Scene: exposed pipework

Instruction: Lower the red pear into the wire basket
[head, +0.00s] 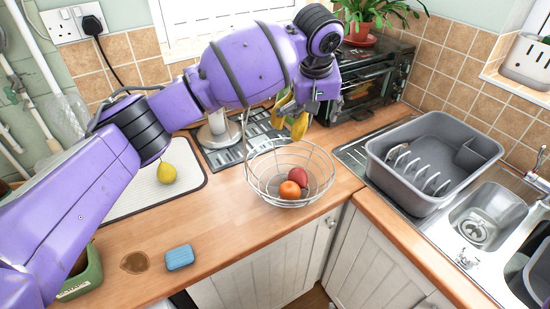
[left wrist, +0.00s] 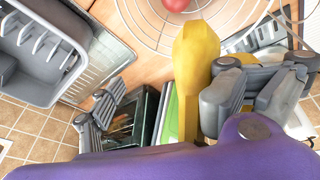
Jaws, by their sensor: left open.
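The wire basket (head: 262,188) stands on the wooden counter near its inner corner. It also shows at the top of the left wrist view (left wrist: 150,42). The red pear (head: 297,175) lies inside it, beside an orange fruit (head: 289,190); its shape is partly hidden. A red fruit shows at the top edge of the left wrist view (left wrist: 176,4). My right gripper is not in view.
A grey dish rack (head: 425,180) and the sink (head: 488,216) are at the right. A toaster oven (head: 375,80) stands behind the gripper. A yellow pear (head: 167,173) lies on a mat at the left. A blue sponge (head: 179,257) lies near the front edge.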

